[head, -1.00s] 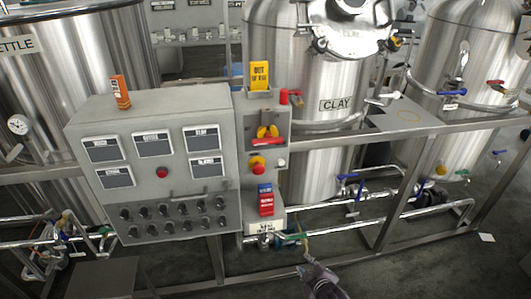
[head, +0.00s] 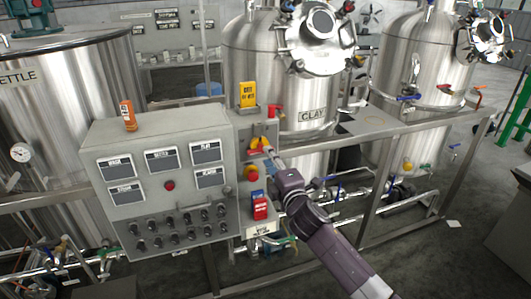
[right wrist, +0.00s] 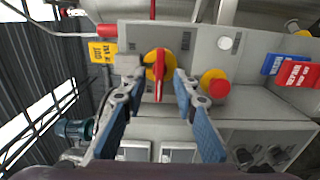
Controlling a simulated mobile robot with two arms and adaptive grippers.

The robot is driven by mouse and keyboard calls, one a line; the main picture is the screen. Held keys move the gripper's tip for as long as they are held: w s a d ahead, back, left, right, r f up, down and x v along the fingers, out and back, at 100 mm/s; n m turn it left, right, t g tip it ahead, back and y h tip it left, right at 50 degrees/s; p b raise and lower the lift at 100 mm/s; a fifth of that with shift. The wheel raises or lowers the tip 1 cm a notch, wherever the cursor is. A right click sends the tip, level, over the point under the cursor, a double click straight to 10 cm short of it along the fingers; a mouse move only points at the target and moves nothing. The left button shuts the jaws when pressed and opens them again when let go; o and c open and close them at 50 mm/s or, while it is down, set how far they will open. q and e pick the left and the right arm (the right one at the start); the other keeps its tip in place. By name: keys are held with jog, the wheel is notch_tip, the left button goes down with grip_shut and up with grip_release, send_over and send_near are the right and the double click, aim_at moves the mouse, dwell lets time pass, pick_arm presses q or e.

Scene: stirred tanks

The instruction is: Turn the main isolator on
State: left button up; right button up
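The main isolator is a yellow rotary switch with a red handle on the grey switch panel. It shows in the right wrist view (right wrist: 158,68) between my finger tips, and in the head view its yellow part (head: 255,143) is partly hidden by my gripper. In the wrist view, which is turned sideways, the handle runs up and down the picture. My right gripper (right wrist: 155,84) is open, with one blue-padded finger on each side of the handle. I cannot tell whether they touch it. In the head view my right gripper (head: 268,150) is at the isolator. My left gripper is not in view.
A red emergency button on yellow (right wrist: 217,86) sits close beside one finger. A yellow tag (head: 248,94) stands above the isolator; red (head: 260,208) and blue tags hang below. The labelled control cabinet (head: 160,130) stands left. A metal rail and the CLAY tank (head: 300,90) are right.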

aim_at(259, 148)
jog(key=x, duration=0.3)
jog(key=shift+w+a, duration=0.2)
grip_shut()
